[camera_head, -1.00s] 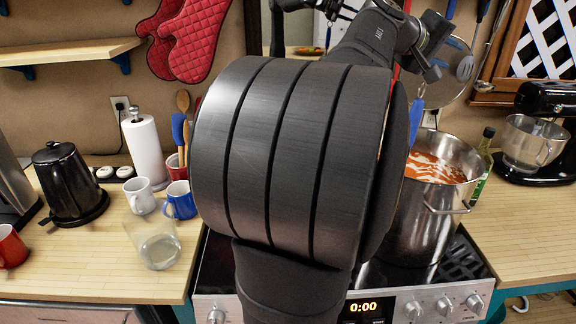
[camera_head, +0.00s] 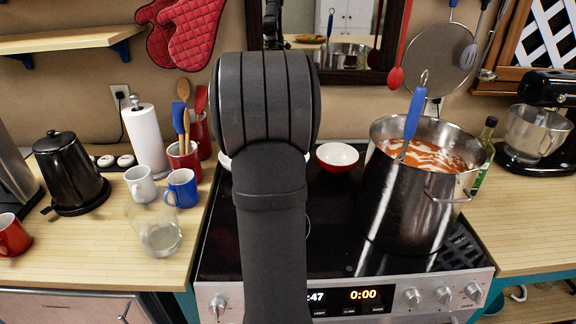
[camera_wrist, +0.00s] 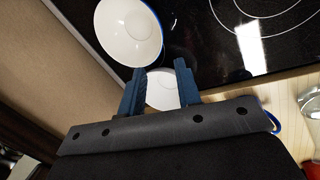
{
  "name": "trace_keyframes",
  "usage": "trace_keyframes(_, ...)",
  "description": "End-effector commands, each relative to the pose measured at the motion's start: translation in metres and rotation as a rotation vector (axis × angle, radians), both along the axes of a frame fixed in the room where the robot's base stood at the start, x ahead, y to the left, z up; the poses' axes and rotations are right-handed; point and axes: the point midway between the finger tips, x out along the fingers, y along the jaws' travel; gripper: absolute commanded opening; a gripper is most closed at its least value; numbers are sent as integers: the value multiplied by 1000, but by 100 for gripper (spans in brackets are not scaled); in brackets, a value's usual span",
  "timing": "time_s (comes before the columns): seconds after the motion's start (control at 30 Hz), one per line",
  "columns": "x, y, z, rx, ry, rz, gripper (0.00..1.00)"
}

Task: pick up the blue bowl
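In the wrist view, a bowl (camera_wrist: 128,32) with a white inside and a thin blue rim sits on the black cooktop, cut off by the top edge. My gripper (camera_wrist: 159,66) is open, its two blue fingers apart with nothing held. The bowl lies just beyond the fingertips, mostly ahead of the left finger. A smaller white round dish (camera_wrist: 162,90) shows between the fingers; its kind is unclear. In the head view, my arm hides the gripper and most of the back left of the cooktop. Only a white rim (camera_head: 224,160) shows beside the arm there.
A red bowl (camera_head: 337,158) with a white inside stands at the back of the cooktop. A large steel pot (camera_head: 400,210) with a blue-handled utensil stands on the right. A red utensil crock (camera_head: 184,162), mugs and a glass (camera_head: 160,235) stand on the left counter.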

Motion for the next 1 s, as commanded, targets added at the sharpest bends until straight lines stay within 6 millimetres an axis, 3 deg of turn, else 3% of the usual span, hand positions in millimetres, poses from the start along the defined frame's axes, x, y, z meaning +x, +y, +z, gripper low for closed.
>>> trace_keyframes(0.03, 3, -2, -14, -1, 6, -1, 31)
trace_keyframes(0.3, 18, -8, -68, -2, 3, -2, 31)
trace_keyframes(0.43, 24, -9, -83, -2, 1, -3, 31)
trace_keyframes(0.67, 26, -12, -94, -2, 0, -3, 31)
trace_keyframes(1.0, 34, -20, -138, -2, 0, -4, 31)
